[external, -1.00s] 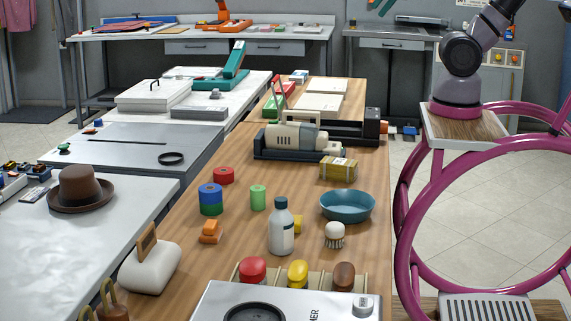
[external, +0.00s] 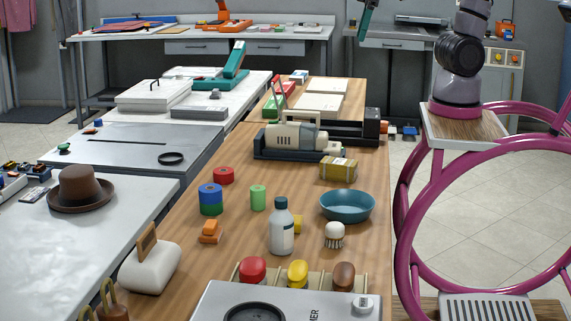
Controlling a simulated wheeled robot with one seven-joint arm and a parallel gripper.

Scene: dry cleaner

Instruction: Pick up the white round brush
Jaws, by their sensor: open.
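The white round brush (external: 334,232) stands on the wooden table, its round white knob up and its bristles down. My gripper (external: 366,20) shows as a teal part at the top edge, partly cut off by the frame. It is open, and far from the brush in the picture, up beyond the back of the table. No object shows in it.
Red, yellow and brown-topped knobs (external: 298,272) stand in a rack in front of the brush. A yellow bundle (external: 339,169) lies behind the bowl. Bare table surrounds the brush on its right.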

